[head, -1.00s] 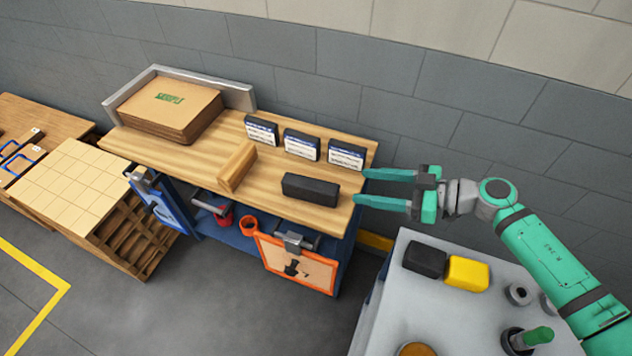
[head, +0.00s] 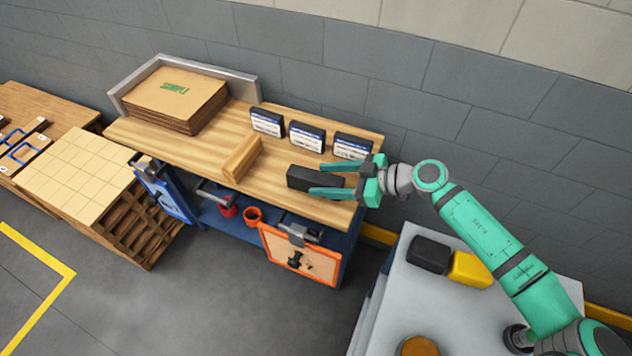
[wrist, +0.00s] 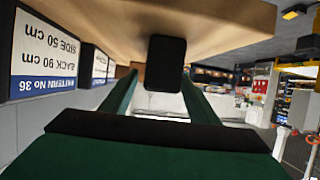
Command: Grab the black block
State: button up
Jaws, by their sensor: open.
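A black block (head: 300,178) lies on the wooden bench top near its front right edge. My gripper (head: 315,181) is open and reaches in from the right, one finger on the far side of this block and one on the near side. In the wrist view, which looks upside down, the block (wrist: 166,62) shows ahead between the two green fingers (wrist: 160,85). I cannot tell whether either finger touches it. A second black block (head: 428,255) lies beside a yellow block (head: 469,268) on the grey cart.
Several black-framed label cards, one of them a card (head: 307,136), stand behind the block. A wooden piece (head: 242,158) lies to its left. A cardboard stack (head: 175,95) sits at the bench's back left. The grey cart (head: 395,310) stands at front right.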

aim_at(316, 178)
jog(key=shift+x, duration=1.55)
jog(key=shift+a, duration=0.1)
grip_shut()
jog(key=shift+r, duration=0.2)
